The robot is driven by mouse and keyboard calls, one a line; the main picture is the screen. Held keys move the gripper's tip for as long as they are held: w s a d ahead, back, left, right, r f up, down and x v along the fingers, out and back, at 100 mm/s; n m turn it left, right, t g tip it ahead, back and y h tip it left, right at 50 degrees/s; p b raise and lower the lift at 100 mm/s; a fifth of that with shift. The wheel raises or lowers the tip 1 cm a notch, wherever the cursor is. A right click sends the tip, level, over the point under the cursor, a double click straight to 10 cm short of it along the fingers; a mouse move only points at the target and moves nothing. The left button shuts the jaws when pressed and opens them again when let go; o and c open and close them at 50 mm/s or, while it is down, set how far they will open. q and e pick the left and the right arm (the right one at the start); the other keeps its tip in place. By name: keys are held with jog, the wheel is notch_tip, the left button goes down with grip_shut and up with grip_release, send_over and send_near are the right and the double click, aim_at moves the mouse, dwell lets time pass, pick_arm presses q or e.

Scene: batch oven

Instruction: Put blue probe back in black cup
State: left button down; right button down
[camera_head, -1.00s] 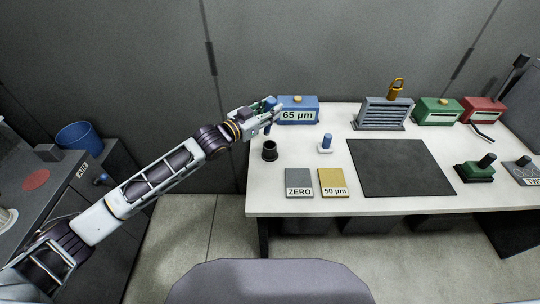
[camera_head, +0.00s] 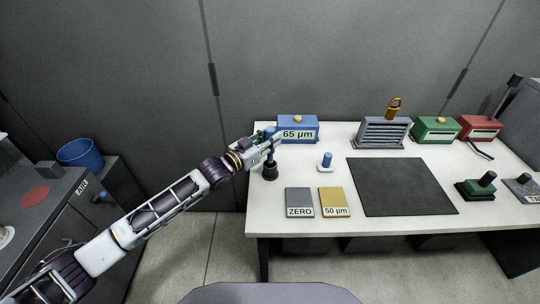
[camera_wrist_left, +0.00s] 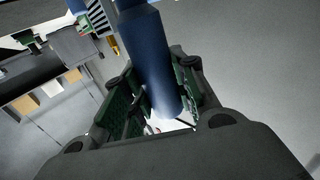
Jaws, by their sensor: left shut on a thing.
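My left gripper (camera_head: 272,142) is shut on the blue probe (camera_head: 270,156) at the left end of the white table. The probe is upright, and its lower end meets the mouth of the black cup (camera_head: 270,174). I cannot tell how far inside it is. In the left wrist view the blue probe (camera_wrist_left: 150,62) stands between the green-padded fingers of the left gripper (camera_wrist_left: 155,95); the black cup cannot be made out there. My right gripper is not in view.
A blue 65 µm box (camera_head: 298,124) stands close behind the gripper. A small blue-handled piece on a white base (camera_head: 325,163) is to the right. The grey ZERO plate (camera_head: 299,203) and yellow 50 µm plate (camera_head: 333,202) lie in front. A dark mat (camera_head: 402,187) lies further right.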

aim_at(270, 153)
pick_arm(q)
jog(key=shift+f, duration=1.35)
jog(key=shift+f, duration=0.1)
jog(key=shift+f, duration=1.75)
jog(key=shift+f, duration=0.15)
jog(key=c, duration=1.1)
grip_release()
jog(key=shift+c, duration=0.2)
jog(key=shift+s, duration=0.1)
jog(key=v, duration=1.2)
jog(key=shift+r+b, duration=0.2)
jog(key=shift+b, duration=0.2)
